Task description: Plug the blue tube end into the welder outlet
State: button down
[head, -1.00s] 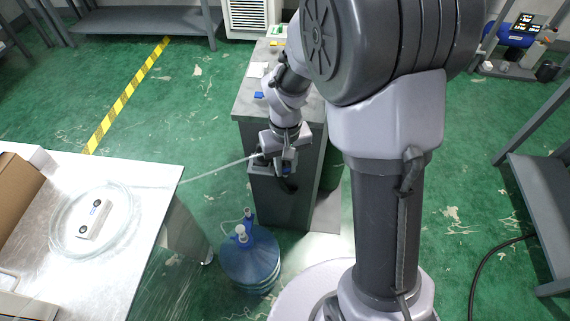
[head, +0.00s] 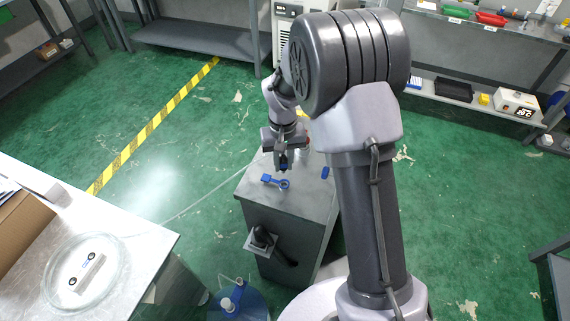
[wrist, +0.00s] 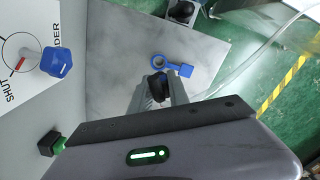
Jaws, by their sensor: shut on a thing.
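My gripper (head: 283,166) is shut and hangs above the grey cabinet top (head: 305,193). A small blue part shows at its fingertips in the head view, likely the blue tube end; in the wrist view only a dark shape shows between the fingers (wrist: 158,88). The clear tube (wrist: 262,55) runs from the right of the wrist view toward the gripper. A white panel (wrist: 15,22) with a round dial, a red-tipped pointer and a partly hidden label ending in "DER" stands at the left. I cannot tell which part is the outlet.
A blue ring-ended piece (wrist: 172,66) lies on the cabinet top. A black holder (head: 262,238) sticks out from the cabinet front. A blue bottle (head: 238,305) stands below.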

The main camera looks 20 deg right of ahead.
jog(key=shift+s+r, duration=0.1)
jog(key=shift+s, duration=0.3)
jog(key=shift+f+b, duration=1.85)
jog(key=shift+f, duration=0.55)
jog(key=shift+f+b, duration=1)
jog(key=shift+f, duration=0.3)
jog(key=c, duration=0.8)
grip_release()
jog(key=shift+o, duration=0.2)
jog(key=shift+r, duration=0.15)
jog(key=shift+r+p, duration=2.25)
jog(key=shift+r, duration=0.65)
jog(key=shift+r, duration=0.1)
